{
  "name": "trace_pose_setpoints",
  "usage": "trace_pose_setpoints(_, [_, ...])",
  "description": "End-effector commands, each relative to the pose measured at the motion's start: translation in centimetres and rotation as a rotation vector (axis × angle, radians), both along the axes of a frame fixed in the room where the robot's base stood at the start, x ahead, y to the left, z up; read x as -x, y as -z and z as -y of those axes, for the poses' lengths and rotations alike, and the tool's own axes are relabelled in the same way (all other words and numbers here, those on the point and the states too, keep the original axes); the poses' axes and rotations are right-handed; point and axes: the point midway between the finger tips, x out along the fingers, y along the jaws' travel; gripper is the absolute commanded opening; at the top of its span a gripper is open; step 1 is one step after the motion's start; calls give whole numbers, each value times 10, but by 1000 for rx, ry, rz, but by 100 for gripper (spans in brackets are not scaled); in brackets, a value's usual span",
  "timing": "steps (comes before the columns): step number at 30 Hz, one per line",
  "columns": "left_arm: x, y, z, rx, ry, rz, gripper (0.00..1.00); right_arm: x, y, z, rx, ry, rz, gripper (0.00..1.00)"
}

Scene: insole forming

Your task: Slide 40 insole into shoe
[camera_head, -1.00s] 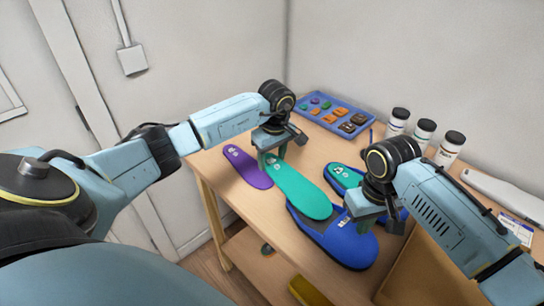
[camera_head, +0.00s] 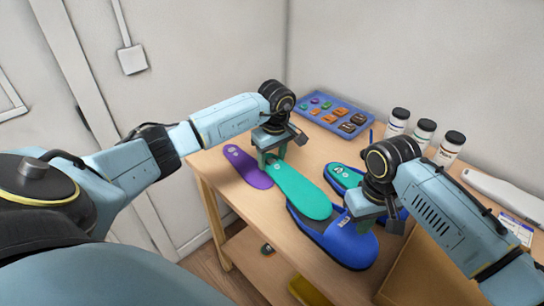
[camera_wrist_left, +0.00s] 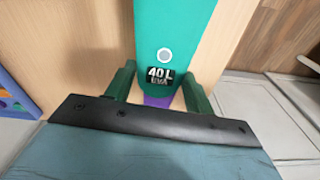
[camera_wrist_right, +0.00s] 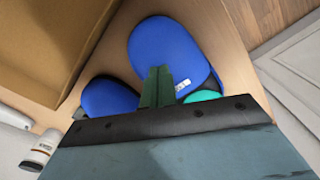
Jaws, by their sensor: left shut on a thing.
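My left gripper (camera_head: 271,156) is shut on the label end of a green insole (camera_head: 303,193). The left wrist view shows "40 L EVA" on the insole (camera_wrist_left: 172,30) between the fingers. The insole's far end lies over the opening of the near blue shoe (camera_head: 347,247); how far it reaches inside is hidden. My right gripper (camera_head: 366,212) is at the near shoe's side, its fingers close together in the right wrist view (camera_wrist_right: 157,85). They seem to hold nothing; whether they touch the shoe is unclear. A second blue shoe (camera_head: 333,183) with a green insole inside stands behind, partly hidden by my right arm.
A purple insole (camera_head: 248,168) lies left of the green one. A blue tray (camera_head: 318,100) with small coloured pieces is at the back. Several white bottles (camera_head: 424,135) stand at the back right. A brown box (camera_head: 412,275) is at the right front. The table's left edge is close.

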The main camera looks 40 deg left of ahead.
Motion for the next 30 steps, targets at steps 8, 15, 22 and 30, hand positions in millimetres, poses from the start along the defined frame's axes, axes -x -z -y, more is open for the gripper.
trace_pose_setpoints(8, [0, 2, 0, 0, 0, 0, 30, 0, 5, 0, -1, 0, -1, 0])
trace_pose_setpoints(15, [0, 3, 0, 0, 0, 0, 30, 0, 9, 0, 0, 0, 0, 0])
trace_pose_setpoints(22, [0, 5, 0, 0, 0, 0, 30, 0, 14, 0, 0, -1, 0, 0])
trace_pose_setpoints(30, [0, 4, 0, 0, 0, 0, 30, 0, 15, 0, 0, 0, 0, 0])
